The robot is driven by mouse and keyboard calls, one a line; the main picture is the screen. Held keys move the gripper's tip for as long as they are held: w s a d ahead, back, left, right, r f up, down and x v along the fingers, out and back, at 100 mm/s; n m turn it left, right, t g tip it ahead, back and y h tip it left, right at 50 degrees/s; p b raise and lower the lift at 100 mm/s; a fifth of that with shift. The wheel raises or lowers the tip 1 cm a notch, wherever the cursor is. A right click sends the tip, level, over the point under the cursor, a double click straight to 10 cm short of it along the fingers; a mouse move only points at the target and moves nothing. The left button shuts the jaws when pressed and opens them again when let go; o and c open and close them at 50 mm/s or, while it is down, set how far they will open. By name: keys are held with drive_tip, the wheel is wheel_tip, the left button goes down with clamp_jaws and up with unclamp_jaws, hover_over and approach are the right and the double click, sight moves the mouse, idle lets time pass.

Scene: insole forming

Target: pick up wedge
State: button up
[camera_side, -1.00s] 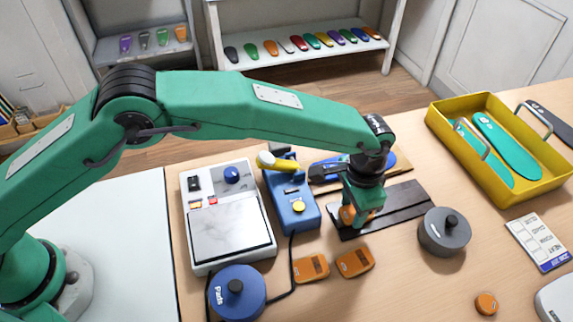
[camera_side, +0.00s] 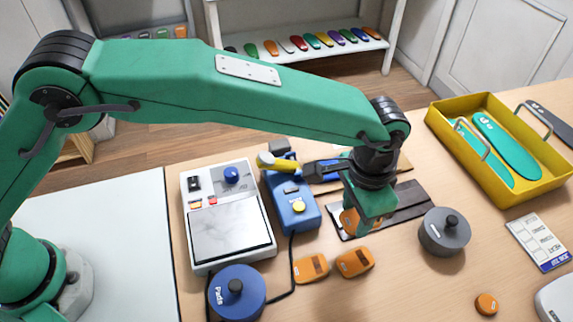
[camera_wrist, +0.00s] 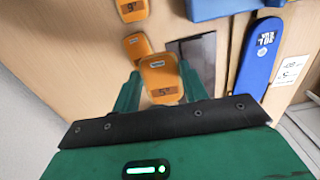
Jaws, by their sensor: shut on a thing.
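My gripper (camera_side: 354,226) is shut on an orange wedge (camera_side: 348,221), near the front edge of the dark mat in the side view. In the wrist view the held wedge (camera_wrist: 161,80), marked 5, sits between the green fingers of my gripper (camera_wrist: 158,92). I cannot tell for certain whether it is clear of the surface. Two more orange wedges lie flat on the table, a left one (camera_side: 310,268) and a right one (camera_side: 355,262). The fingers partly hide the held wedge in the side view.
A blue device (camera_side: 292,205) and a scale-like unit (camera_side: 228,228) stand left. A dark grey round weight (camera_side: 443,235) is close on the right. A blue round pot (camera_side: 237,293) stands in front. A yellow tray (camera_side: 525,187) holds teal insoles.

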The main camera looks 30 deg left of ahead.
drive_tip(key=s+d+r, duration=0.1)
drive_tip(key=s+r, duration=0.2)
drive_tip(key=s, duration=0.2)
drive_tip(key=shift+r, duration=0.1)
idle(0.6)
drive_tip(key=s+a+r+n, duration=0.2)
drive_tip(key=s+a+n, duration=0.2)
drive_tip(key=s+a, duration=0.4)
drive_tip(key=s+a+r+n, duration=0.2)
drive_tip(key=s+a+n, duration=0.3)
drive_tip(key=s+a, duration=0.4)
drive_tip(key=shift+a, duration=1.15)
drive_tip(key=shift+w, duration=0.15)
